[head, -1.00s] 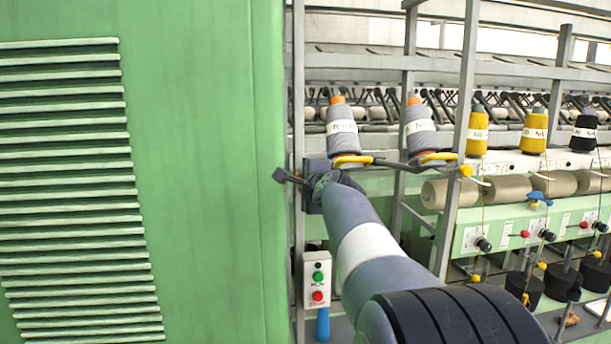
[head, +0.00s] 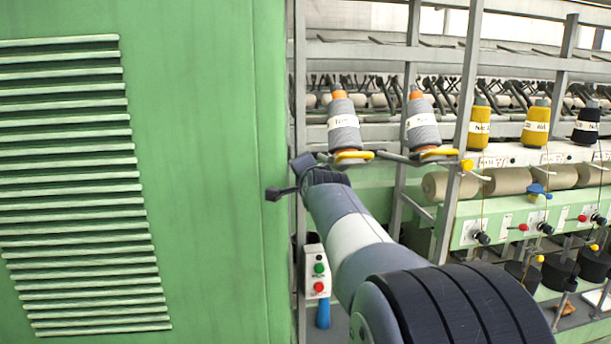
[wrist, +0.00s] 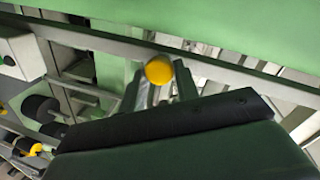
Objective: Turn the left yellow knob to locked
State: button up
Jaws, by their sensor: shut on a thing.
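The yellow knob (wrist: 159,70) is a round ball in the wrist view, between the tips of my two fingers. My gripper (wrist: 159,82) is shut on it. In the head view my wrist (head: 318,176) reaches to the grey post beside the green panel; my fingertips and the held knob are hidden there behind my arm. Another yellow knob (head: 467,165) shows on the grey upright further right in the head view. No locked mark or pointer is readable.
A large green louvred panel (head: 200,150) stands close on the left. Two grey yarn cones (head: 343,128) sit just above my wrist. A switch box (head: 317,270) with green and red buttons hangs below it. Grey uprights and rails run rightward.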

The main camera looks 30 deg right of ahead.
jog(key=shift+f, duration=0.15)
jog(key=o, duration=0.7)
jog(key=b+v, duration=0.3)
jog(key=v, duration=0.8)
jog(key=shift+b, duration=0.3)
jog(key=shift+w, duration=0.2)
jog(key=p+x, duration=0.3)
jog(key=x, duration=0.7)
jog(key=shift+w+p, duration=0.3)
jog(key=shift+s+d, duration=0.15)
